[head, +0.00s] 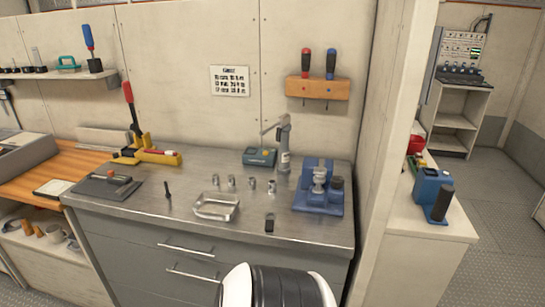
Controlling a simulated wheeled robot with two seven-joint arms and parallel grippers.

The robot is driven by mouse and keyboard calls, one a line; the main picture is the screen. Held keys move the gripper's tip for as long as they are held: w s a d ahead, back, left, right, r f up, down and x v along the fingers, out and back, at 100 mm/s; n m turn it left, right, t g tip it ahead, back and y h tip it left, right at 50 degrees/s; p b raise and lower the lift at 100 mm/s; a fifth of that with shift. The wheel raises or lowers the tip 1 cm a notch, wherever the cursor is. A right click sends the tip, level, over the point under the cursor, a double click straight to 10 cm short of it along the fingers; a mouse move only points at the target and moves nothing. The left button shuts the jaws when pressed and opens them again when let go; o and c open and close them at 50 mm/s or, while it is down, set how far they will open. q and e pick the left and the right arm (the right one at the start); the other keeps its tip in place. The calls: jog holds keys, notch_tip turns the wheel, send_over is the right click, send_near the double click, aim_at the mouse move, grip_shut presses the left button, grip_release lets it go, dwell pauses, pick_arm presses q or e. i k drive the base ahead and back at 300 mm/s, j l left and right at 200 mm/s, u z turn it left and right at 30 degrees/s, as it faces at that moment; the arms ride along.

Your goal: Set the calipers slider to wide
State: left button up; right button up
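I cannot make out calipers or a slider with certainty in the head view. A small dark upright tool (168,190) stands on the steel counter, left of the metal tray, and is too small to identify. A dark flat mat (95,190) at the counter's left end bears a small tool with an orange-red part (119,179), also unclear. Neither of my grippers shows. A rounded black and white part of my own body is at the bottom middle.
The steel counter (130,206) holds a yellow tool with a red handle (152,157), a metal tray (215,206), several small metal cylinders, a teal box (260,157), and a blue fixture (318,199). Screwdrivers hang in a wooden rack (318,88). A partition edge (378,170) bounds the right.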

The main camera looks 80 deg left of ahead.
aim_at(118, 179)
jog(key=u, duration=3.85)
